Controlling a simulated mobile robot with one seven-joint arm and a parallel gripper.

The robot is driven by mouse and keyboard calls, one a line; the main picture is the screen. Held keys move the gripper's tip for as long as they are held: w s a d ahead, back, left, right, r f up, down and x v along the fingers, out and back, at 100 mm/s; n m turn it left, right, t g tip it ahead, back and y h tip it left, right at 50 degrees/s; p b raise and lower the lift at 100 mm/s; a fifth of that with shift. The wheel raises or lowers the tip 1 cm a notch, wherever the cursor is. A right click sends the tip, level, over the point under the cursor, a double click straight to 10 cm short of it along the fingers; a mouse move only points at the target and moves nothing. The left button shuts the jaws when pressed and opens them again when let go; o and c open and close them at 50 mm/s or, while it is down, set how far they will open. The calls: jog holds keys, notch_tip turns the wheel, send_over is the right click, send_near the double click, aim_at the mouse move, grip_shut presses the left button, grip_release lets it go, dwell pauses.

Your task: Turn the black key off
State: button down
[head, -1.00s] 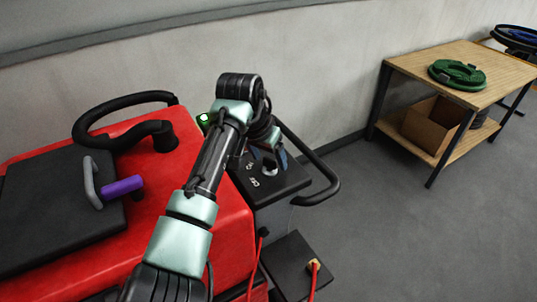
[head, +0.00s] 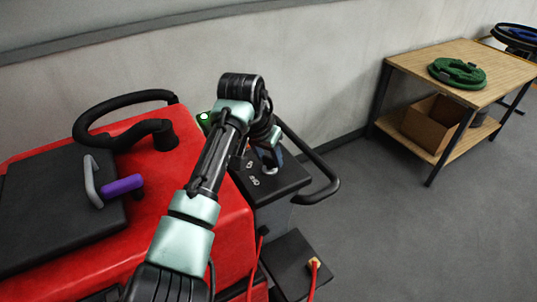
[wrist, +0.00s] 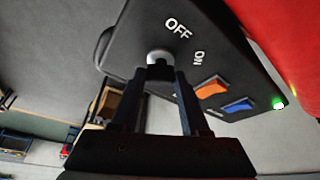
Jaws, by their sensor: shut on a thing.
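A black control panel (wrist: 140,30) on the red machine shows white OFF and ON labels in the wrist view, and in the head view it is the black box (head: 285,178) below my wrist. A round silver lock (wrist: 158,56) sits beside the labels. The black key (wrist: 160,72) stands at the lock, between my fingertips and mostly hidden by them. My gripper (wrist: 161,78) is shut on the key. In the head view my gripper (head: 268,163) is at the panel, partly hidden by my arm. The key's exact angle cannot be told.
An orange switch (wrist: 212,89) and a blue switch (wrist: 239,105) sit on the panel, with a lit green lamp (wrist: 278,103) beyond. A black handle bar (head: 318,180) curves around the panel's right side. A wooden table (head: 455,70) stands at the right; floor between is clear.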

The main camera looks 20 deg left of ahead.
jog(key=shift+d+r, duration=0.1)
jog(key=n+y+p, duration=0.1)
jog(key=n+p, duration=0.2)
jog(key=shift+d+r, duration=0.1)
jog(key=shift+d, duration=0.05)
jog(key=n+y+p, duration=0.1)
jog(key=n, duration=0.1)
jog(key=shift+n+p, duration=0.35)
jog(key=shift+n, duration=0.05)
jog(key=n+y, duration=0.1)
jog(key=n, duration=0.2)
jog(key=shift+w+d+g+p, duration=0.1)
jog(key=shift+g+p, duration=0.2)
jog(key=shift+g, duration=0.1)
jog(key=shift+n+g+y, duration=0.4)
jog(key=shift+n+y, duration=0.2)
jog(key=shift+n, duration=0.8)
jog(key=shift+c, duration=2)
grip_release()
